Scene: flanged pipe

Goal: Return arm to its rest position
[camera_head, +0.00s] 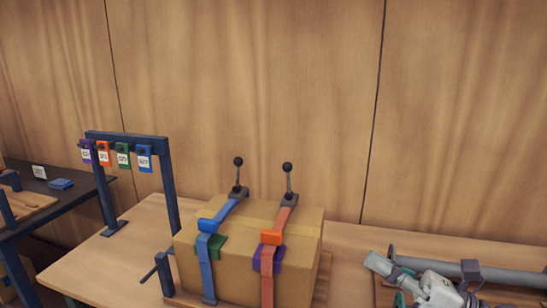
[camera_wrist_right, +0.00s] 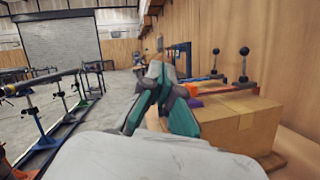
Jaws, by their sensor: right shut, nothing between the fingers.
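My right arm (camera_head: 438,290) comes in at the lower right of the head view, in front of a grey pipe (camera_head: 515,276). In the right wrist view my right gripper (camera_wrist_right: 158,70) has its teal and grey fingers shut together with nothing between them. It is in the air; the cardboard box (camera_wrist_right: 238,122) shows behind it to the right. The box also stands mid-table in the head view (camera_head: 215,273). My left gripper is in neither view.
Blue and orange straps with black-knobbed levers (camera_head: 287,168) cross the box. A dark frame (camera_head: 170,190) with several coloured tags stands left of it on the wooden table (camera_head: 110,262). Stands with a pipe (camera_wrist_right: 42,82) are on the floor in the wrist view.

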